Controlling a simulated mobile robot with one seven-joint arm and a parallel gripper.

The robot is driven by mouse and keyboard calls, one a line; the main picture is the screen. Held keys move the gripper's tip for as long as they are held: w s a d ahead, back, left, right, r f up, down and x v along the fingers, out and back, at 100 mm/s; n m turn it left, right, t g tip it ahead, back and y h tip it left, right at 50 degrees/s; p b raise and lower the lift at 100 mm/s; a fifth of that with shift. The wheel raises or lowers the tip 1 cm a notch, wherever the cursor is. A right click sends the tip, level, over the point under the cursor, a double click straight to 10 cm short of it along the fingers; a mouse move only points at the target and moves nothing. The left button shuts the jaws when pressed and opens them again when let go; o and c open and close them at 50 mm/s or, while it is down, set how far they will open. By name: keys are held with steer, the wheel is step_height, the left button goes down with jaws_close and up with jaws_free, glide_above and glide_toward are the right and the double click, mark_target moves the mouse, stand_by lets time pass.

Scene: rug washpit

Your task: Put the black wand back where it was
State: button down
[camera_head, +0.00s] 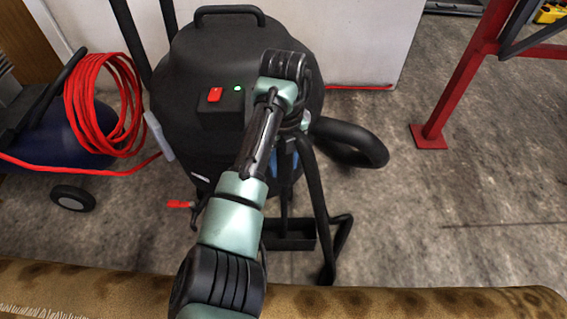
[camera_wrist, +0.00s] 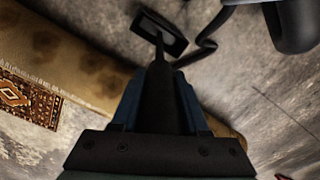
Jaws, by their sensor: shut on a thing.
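The black wand (camera_wrist: 158,52) is a thin dark tube held between the blue fingers of my gripper (camera_wrist: 157,105) in the wrist view. Its far end meets a flat black rectangular head (camera_wrist: 160,32). In the head view my gripper (camera_head: 284,165) is mostly hidden behind my own arm, in front of a black vacuum drum. The wand (camera_head: 284,200) hangs nearly upright below it, with the head (camera_head: 288,240) low near the floor. I cannot tell whether the head touches the floor or the black frame beside it.
The black vacuum (camera_head: 180,95) stands behind, with a thick hose (camera_head: 355,140) at its right. A bent black frame (camera_head: 324,235) is close beside the wand. A rolled rug (camera_head: 400,302) lies in front. A red post (camera_head: 462,85) stands right; floor between is clear.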

steer(key=shift+c, duration=2.1)
jaws_free()
step_height(320, 180, up, 12)
steer(key=p, duration=0.7)
steer(key=shift+r+p, duration=0.1)
steer(key=shift+p, duration=0.3)
